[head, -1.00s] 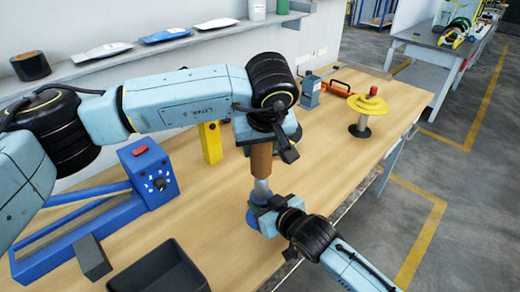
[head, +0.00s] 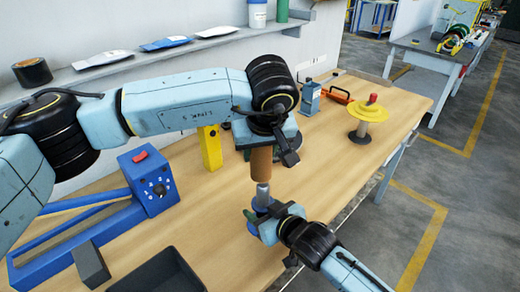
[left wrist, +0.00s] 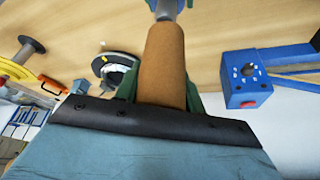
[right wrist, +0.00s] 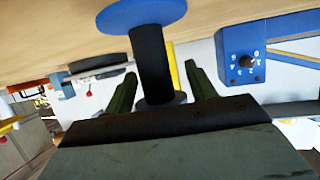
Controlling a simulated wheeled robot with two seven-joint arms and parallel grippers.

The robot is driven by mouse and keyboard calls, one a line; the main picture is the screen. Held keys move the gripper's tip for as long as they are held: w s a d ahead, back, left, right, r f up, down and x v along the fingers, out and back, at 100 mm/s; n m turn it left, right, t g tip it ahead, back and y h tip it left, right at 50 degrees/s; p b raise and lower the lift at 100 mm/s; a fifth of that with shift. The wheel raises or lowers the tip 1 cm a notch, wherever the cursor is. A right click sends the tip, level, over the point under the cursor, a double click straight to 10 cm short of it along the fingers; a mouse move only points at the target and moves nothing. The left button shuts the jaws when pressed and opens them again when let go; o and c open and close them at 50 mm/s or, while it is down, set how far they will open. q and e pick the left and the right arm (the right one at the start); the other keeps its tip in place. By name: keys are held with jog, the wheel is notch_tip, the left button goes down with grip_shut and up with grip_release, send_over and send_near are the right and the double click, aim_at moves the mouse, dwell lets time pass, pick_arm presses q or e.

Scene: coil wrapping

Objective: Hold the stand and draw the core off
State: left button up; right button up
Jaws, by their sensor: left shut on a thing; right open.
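A brown cylindrical core (head: 261,164) hangs upright under my left gripper (head: 263,145), which is shut on it. The left wrist view shows the core (left wrist: 164,60) between green fingers. A grey post (head: 262,192) of the stand shows at the core's lower end; whether it still reaches inside is hidden. The stand's blue round base (right wrist: 142,14) and black stem (right wrist: 152,55) show in the right wrist view. My right gripper (right wrist: 160,72) is open, its fingers on either side of the stem with visible gaps. In the head view my right gripper (head: 258,214) partly hides the base.
A blue machine (head: 150,182) and a dark tray (head: 165,275) are at the left of the wooden table. A yellow post (head: 209,147) stands behind the core. A yellow spool (head: 368,112) is at the right rear. Table between spool and core is mostly clear.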

jog(key=v, duration=1.2)
jog(key=s+d+f+m+g+h, duration=0.3)
jog(key=s+d+f+g+h, duration=0.1)
jog(key=s+d, duration=0.5)
jog(key=s+d+f+m+g+h, duration=0.2)
jog(key=s+d+f+g+h, duration=0.2)
jog(key=s+d, duration=0.45)
jog(key=s+a+f+g, duration=0.1)
jog(key=s+f, duration=0.1)
jog(key=f, duration=1.1)
jog(key=s+a+f, duration=0.1)
jog(key=s+f, duration=0.1)
jog(key=f, duration=1.1)
pick_arm(q)
jog(key=s+a+f+m, duration=0.1)
jog(key=s+a+f, duration=0.2)
jog(key=a, duration=0.7)
jog(key=s+a+f+m+h, duration=0.1)
jog(key=s+a+f, duration=0.2)
jog(key=a, duration=0.6)
jog(key=s, duration=0.2)
jog(key=shift+s+a+f+m, duration=0.15)
jog(key=shift+s+a+m, duration=0.25)
pick_arm(e)
jog(key=s+d+f+g, duration=0.1)
jog(key=s+d+f, duration=0.2)
jog(key=s+f, duration=1.1)
jog(key=shift+s, duration=1)
